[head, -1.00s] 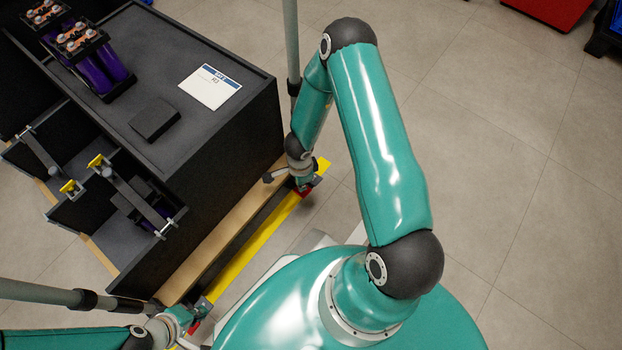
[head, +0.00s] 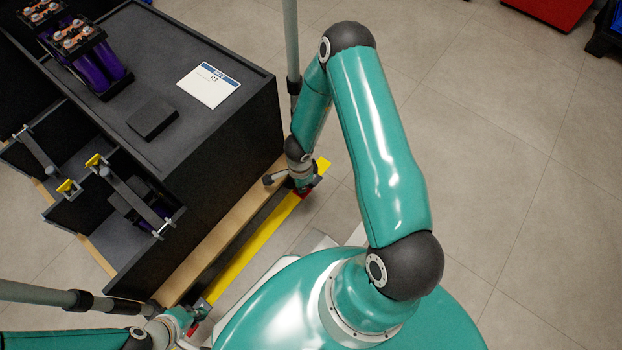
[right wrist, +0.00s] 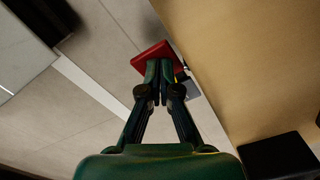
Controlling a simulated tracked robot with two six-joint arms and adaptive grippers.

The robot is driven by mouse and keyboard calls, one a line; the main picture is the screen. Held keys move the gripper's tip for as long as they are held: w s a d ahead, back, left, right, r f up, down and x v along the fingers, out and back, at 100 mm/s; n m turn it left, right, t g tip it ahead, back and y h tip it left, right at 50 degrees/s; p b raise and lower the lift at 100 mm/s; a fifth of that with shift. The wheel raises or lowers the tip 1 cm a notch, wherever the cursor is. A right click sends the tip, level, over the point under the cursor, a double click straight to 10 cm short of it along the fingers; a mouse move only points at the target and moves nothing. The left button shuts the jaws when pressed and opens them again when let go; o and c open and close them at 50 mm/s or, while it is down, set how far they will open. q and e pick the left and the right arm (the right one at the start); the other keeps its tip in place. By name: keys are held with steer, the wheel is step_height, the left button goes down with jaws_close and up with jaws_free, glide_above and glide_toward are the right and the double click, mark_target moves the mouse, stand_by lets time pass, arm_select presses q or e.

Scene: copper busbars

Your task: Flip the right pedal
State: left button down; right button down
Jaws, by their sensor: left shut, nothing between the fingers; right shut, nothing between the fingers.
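The right pedal (right wrist: 152,55) is a red plate at the right end of the yellow bar (head: 250,247), low along the black cart's (head: 225,160) near side. A sliver of its red also shows in the head view, below my right gripper (head: 303,187). In the right wrist view my right gripper (right wrist: 158,75) is shut and empty, its fingertips overlapping the pedal's near edge; I cannot tell whether they touch. My left gripper (head: 198,313) is shut and empty near the bar's other end, largely hidden by its own wrist.
A wooden strip (head: 225,222) runs along the cart's base, above the yellow bar. Grey posts (head: 292,50) stand at the cart's ends. A paper sheet (head: 209,85) and a dark block (head: 153,118) lie on top. Open tiled floor (head: 510,170) spreads to the right.

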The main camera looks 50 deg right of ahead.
steer(key=shift+f, duration=0.4)
step_height(320, 180, up, 7)
steer(key=p, duration=0.7)
stand_by(0.3)
stand_by(0.4)
